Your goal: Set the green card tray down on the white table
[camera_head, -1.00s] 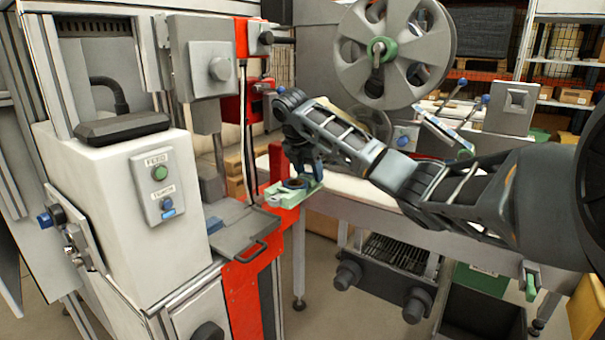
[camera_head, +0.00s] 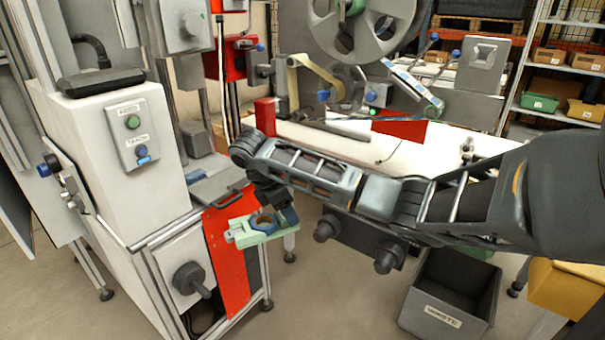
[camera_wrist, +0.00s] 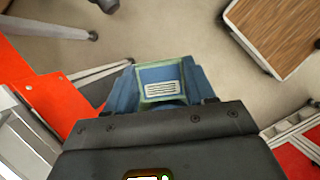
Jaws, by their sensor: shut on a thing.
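A reel machine (camera_head: 362,38) with a red plate (camera_head: 400,128) stands at the table's back. The white control box (camera_head: 110,150) is left of the tray. A dark waste bin (camera_head: 445,300) stands on the floor. The table's right-middle top looks clear.

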